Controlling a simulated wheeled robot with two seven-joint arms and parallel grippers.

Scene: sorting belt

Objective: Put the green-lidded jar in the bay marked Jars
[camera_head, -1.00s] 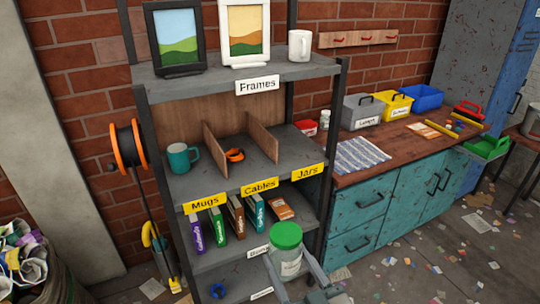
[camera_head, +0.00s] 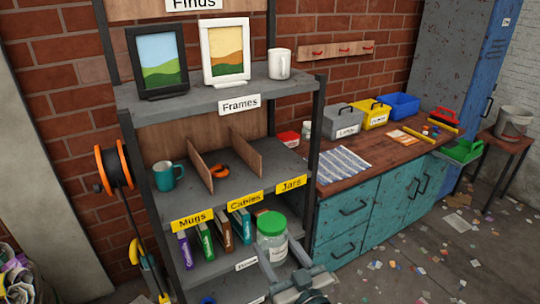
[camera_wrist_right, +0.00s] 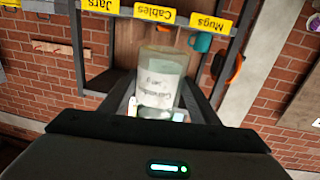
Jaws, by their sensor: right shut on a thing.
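The green-lidded jar (camera_head: 271,238) is clear with a white label and is held upright in my right gripper (camera_head: 284,270), in front of the lower book shelf. In the right wrist view the jar (camera_wrist_right: 158,92) sits between the two fingers (camera_wrist_right: 160,108). The bay marked Jars is the right compartment of the middle shelf, above the yellow Jars label (camera_head: 291,184); its bare floor (camera_head: 274,160) shows no object. The jar is below and in front of this shelf, apart from it. My left gripper is not in view.
Wooden dividers (camera_head: 247,151) split the middle shelf. A teal mug (camera_head: 166,176) stands in the Mugs bay and an orange-and-black cable (camera_head: 219,171) lies in the Cables bay. Books (camera_head: 224,232) stand below. A dark post (camera_head: 316,130) bounds the right side.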

